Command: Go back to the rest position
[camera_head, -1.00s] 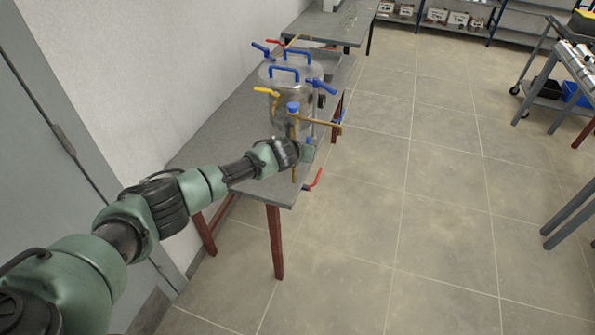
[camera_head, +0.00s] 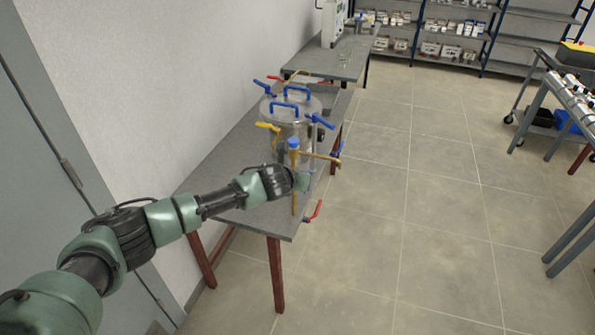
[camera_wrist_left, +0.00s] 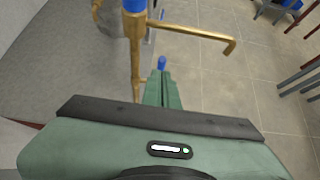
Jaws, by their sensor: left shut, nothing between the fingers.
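My left arm reaches in from the lower left in the head view. My left gripper (camera_head: 303,180) is beside the brass pipework at the front of the plate exchanger. In the left wrist view its green fingers (camera_wrist_left: 163,90) are together with nothing between them. The plate exchanger (camera_head: 291,110) is a metal vessel with blue handles and yellow, blue and red levers. A brass pipe with a blue cap (camera_wrist_left: 135,30) stands just beyond the fingers. A blue tip shows right past them; I cannot tell whether they touch it. My right gripper is not in view.
The vessel stands on a grey table (camera_head: 255,213) with red legs against the wall. A second grey table (camera_head: 345,62) stands behind it. Shelves (camera_head: 450,40) line the back. A trolley (camera_head: 550,110) is at the right. The tiled floor (camera_head: 420,220) between is clear.

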